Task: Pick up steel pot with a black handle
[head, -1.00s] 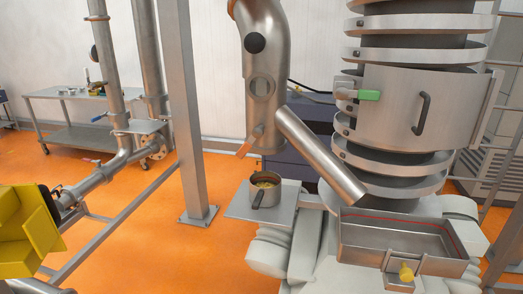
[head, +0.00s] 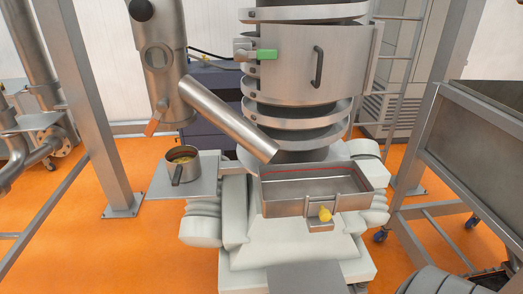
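The steel pot (head: 184,168) stands upright on a small grey metal shelf (head: 205,186) left of the machine. Its black handle (head: 176,176) points toward me and down. Something yellowish lies inside the pot. Neither of my grippers shows in the head view, so nothing of mine is seen near the pot.
A slanted steel pipe (head: 230,118) hangs above, between pot and tray. A grey post (head: 92,110) stands at left, a large metal bin (head: 480,130) at right. Orange floor (head: 150,240) lies open at front left.

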